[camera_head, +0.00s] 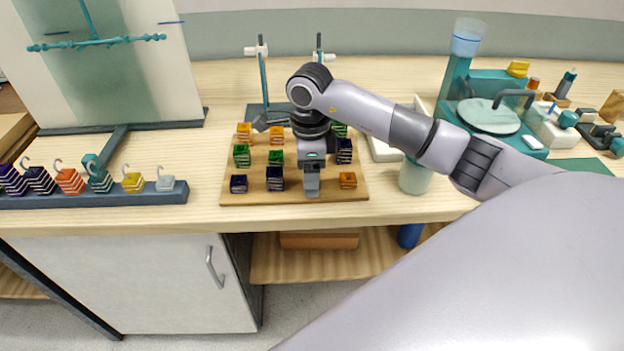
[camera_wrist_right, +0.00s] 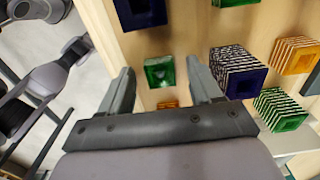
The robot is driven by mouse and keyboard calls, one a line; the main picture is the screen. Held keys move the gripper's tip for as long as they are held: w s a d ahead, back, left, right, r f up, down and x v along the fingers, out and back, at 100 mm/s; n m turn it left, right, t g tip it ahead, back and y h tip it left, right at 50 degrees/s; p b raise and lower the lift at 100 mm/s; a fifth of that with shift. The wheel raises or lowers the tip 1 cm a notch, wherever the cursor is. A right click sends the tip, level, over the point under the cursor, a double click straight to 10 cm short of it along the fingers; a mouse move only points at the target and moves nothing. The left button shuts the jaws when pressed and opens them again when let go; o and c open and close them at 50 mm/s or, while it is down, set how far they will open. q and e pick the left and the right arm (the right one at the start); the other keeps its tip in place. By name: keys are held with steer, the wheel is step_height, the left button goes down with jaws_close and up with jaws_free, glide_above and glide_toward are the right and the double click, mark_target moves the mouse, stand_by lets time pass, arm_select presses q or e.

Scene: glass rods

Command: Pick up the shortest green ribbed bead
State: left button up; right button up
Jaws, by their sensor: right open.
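A wooden board (camera_head: 230,196) carries rows of small square beads in orange, green and navy. Green ribbed beads stand at the left (camera_head: 241,155), in the middle (camera_head: 276,157) and at the back right (camera_head: 340,130), partly covered by my arm. My right gripper (camera_head: 312,194) is open and points down over the board's front right part, hiding what is under it. In the right wrist view a small green bead (camera_wrist_right: 159,72) shows between the two open fingers, not gripped. A striped green bead (camera_wrist_right: 281,109) stands to the right. My left gripper is not in view.
Navy beads (camera_head: 275,178) and an orange bead (camera_head: 347,180) stand close around the gripper. A rack of striped hooked weights (camera_head: 150,195) is at the left. A pale cup (camera_head: 414,178) stands right of the board, with a teal apparatus (camera_head: 455,80) behind it.

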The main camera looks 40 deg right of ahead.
steer(key=c, duration=1.1)
steer(key=shift+r, duration=0.1)
step_height(320, 180, up, 20)
steer(key=shift+f+p, duration=0.1)
steer(key=shift+p, duration=0.65)
